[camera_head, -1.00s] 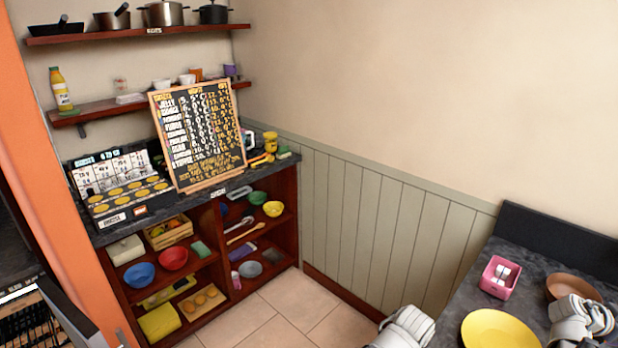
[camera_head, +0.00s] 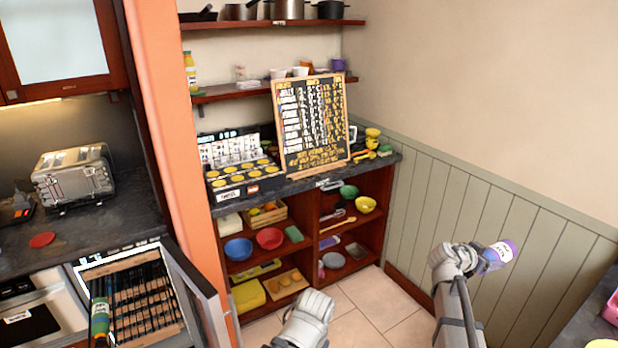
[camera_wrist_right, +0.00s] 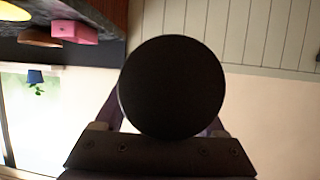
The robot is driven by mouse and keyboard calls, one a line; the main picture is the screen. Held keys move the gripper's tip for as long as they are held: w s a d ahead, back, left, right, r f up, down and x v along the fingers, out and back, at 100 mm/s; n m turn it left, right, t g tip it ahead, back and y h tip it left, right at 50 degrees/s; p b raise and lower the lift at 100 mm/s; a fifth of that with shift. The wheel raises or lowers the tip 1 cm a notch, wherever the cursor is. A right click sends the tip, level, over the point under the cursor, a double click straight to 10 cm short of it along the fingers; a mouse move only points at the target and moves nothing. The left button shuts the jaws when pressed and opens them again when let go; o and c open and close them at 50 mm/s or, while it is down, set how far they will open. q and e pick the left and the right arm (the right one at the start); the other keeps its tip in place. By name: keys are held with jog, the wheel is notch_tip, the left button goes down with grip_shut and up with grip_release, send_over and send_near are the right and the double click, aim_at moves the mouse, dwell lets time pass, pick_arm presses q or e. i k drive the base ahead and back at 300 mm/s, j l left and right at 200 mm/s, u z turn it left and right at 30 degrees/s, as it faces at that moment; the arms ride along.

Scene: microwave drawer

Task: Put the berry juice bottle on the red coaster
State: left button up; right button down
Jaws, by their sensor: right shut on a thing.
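The berry juice bottle (camera_head: 502,254), purple with a pale label, is held tilted nearly sideways in my right gripper (camera_head: 482,258). That gripper is shut on it, in the air in front of the green panelled wall. In the right wrist view a dark round end of the bottle (camera_wrist_right: 172,87) fills the middle, between the fingers. The red coaster (camera_head: 42,240) lies flat and bare on the dark counter at the far left, well away from the bottle. A white part of my left arm shows at the bottom middle; its fingers do not show.
A toaster (camera_head: 74,178) stands behind the coaster. An orange partition (camera_head: 178,170) separates the counter from the shelves. A table edge is at lower right.

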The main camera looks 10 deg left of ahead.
aim_at(42, 238)
jog(key=j+u, duration=0.2)
jog(key=j, duration=0.6)
jog(key=j+u, duration=0.2)
jog(key=j, duration=0.6)
jog(key=i+j+u, duration=0.2)
jog(key=j, duration=1.15)
jog(key=i+j, duration=0.15)
jog(key=j, duration=0.95)
